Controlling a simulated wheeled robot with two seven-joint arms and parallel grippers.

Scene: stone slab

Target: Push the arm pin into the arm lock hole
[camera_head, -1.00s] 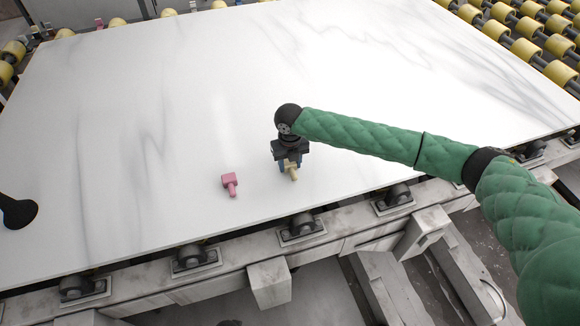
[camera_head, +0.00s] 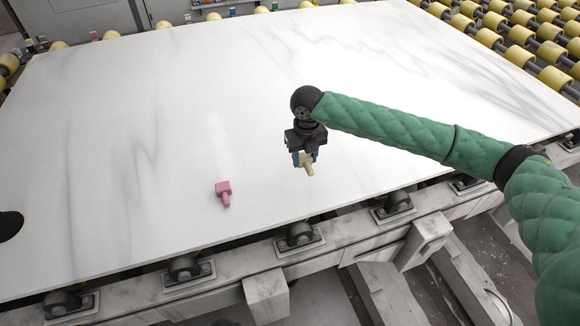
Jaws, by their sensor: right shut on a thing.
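My right gripper (camera_head: 305,157) is shut on a small beige piece (camera_head: 308,168). The piece's narrow end points down toward the front, and it appears held just above the white slab. Part of it is hidden between the fingers. A small pink piece (camera_head: 223,190), a block with a short peg pointing to the front, lies on the slab to the left of the gripper, apart from it. I cannot tell which piece is the arm pin, and no lock hole can be made out.
The white marble slab (camera_head: 130,110) is wide and mostly bare. A dark round thing (camera_head: 8,225) shows at the left edge. Black rollers (camera_head: 299,234) on a grey frame run along the front. Yellow rollers (camera_head: 520,35) stand at the back right.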

